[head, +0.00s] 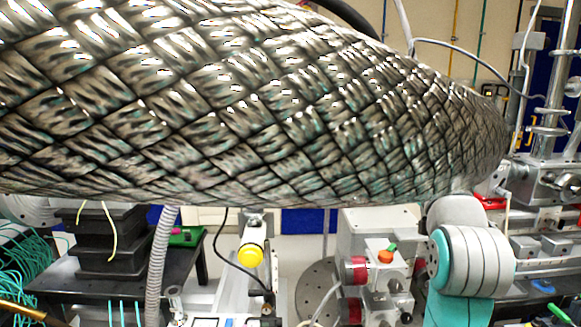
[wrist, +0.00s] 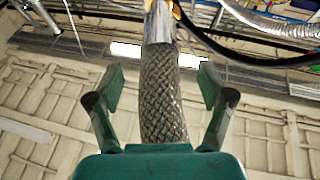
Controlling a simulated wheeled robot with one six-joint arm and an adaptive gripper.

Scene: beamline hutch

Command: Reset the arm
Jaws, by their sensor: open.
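My gripper (wrist: 160,92) shows in the wrist view with its two dark fingers and green pads spread wide apart. It is open. A braided metal hose (wrist: 163,95) shows between and beyond the fingers in that view; I cannot tell how far beyond them it is, and no finger visibly touches it. In the head view a large braided metal hose (head: 270,110) crosses the upper part of the picture, very close to the camera. Part of my arm (head: 470,260), grey and teal, shows at the lower right below the hose's end. My gripper is not visible in the head view.
Beamline equipment fills the head view: a yellow knob (head: 250,255), an orange knob (head: 386,256) on a white block, a black stage (head: 108,240) at left and metal posts (head: 553,90) at right. The wrist view faces ceiling panels, lights, and a dark cable (wrist: 250,58).

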